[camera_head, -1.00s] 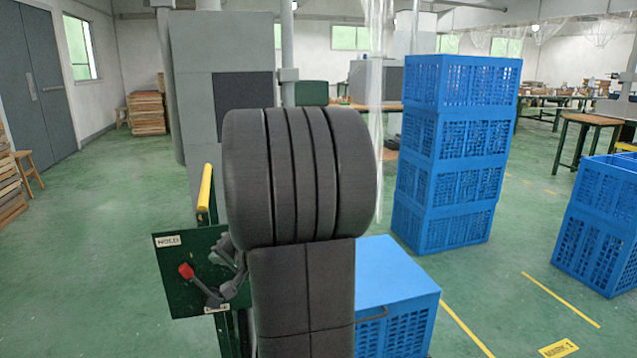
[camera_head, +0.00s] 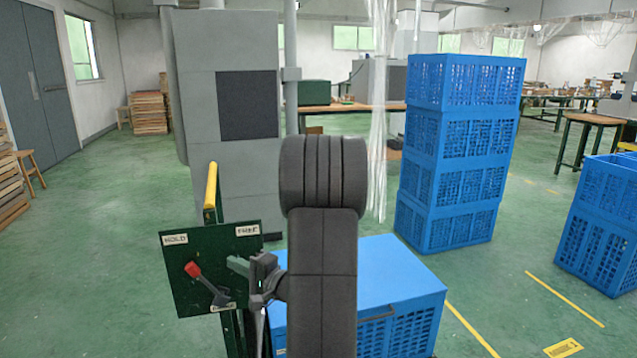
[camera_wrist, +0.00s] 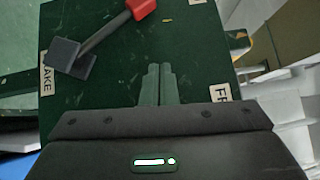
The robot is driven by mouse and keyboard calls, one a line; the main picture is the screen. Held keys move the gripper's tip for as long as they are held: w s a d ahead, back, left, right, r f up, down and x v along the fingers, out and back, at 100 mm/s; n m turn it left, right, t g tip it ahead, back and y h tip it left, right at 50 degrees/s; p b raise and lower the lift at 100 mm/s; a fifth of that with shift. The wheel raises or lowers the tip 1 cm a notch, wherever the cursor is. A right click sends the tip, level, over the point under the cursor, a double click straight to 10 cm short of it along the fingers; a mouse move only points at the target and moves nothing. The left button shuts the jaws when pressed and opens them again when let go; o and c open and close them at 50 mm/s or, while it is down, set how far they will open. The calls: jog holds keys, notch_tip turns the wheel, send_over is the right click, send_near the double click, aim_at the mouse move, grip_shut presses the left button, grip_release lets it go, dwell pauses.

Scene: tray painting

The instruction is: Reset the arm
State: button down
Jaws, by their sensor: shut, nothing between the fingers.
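A dark green panel (camera_head: 185,245) carries labels that read HOLD (camera_head: 174,239) and FREE (camera_head: 247,230). A lever with a red knob (camera_head: 193,269) is mounted low on it and slants up and left towards HOLD. In the wrist view the same red knob (camera_wrist: 141,8) is at the top edge, with the lever's grey base (camera_wrist: 68,58) beside a partly cut label. My gripper (camera_head: 234,264) is in front of the panel's right side, right of the lever and apart from it. In the wrist view its fingertips (camera_wrist: 158,78) are together and empty.
A yellow handle (camera_head: 211,186) rises behind the panel. A blue crate (camera_head: 400,275) stands behind my arm, with a tall crate stack (camera_head: 460,150) further right and another crate (camera_head: 605,220) at the right edge. The green floor at the left is open.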

jog(key=d+f+m+t+y, duration=0.2)
jog(key=d+f+m, duration=0.2)
jog(key=d, duration=0.6)
jog(key=shift+s+d+f+t+p, duration=0.2)
jog(key=shift+f+t+p, duration=0.2)
jog(key=shift+f, duration=0.9)
jog(key=shift+a, duration=0.15)
